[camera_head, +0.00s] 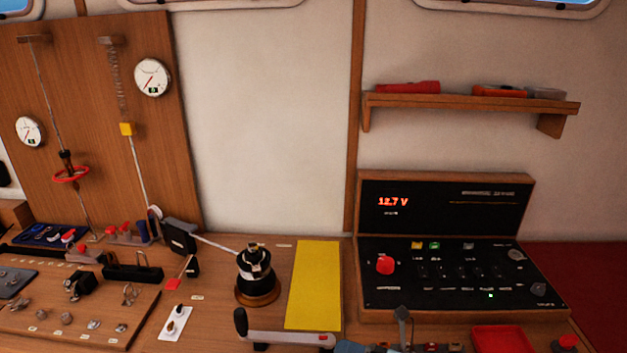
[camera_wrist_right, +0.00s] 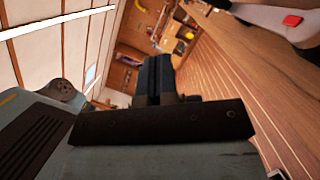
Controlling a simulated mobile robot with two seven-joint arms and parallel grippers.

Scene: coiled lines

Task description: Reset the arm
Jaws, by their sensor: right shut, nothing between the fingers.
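My right gripper (camera_head: 403,316) shows at the bottom edge of the head view, below the instrument panel, with part of my blue-grey arm beside it. It is small there and partly cut off. In the right wrist view the dark fingers of my right gripper (camera_wrist_right: 158,72) are together with nothing between them. That view is tilted, with the wood-panelled cabin beyond the fingers. My left gripper is not in view.
A black winch (camera_head: 257,272) stands beside a yellow mat (camera_head: 314,285). A winch handle (camera_head: 290,339) lies in front of them. The instrument panel (camera_head: 455,275) stands behind my right gripper. A red tray (camera_head: 503,339) lies to the right.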

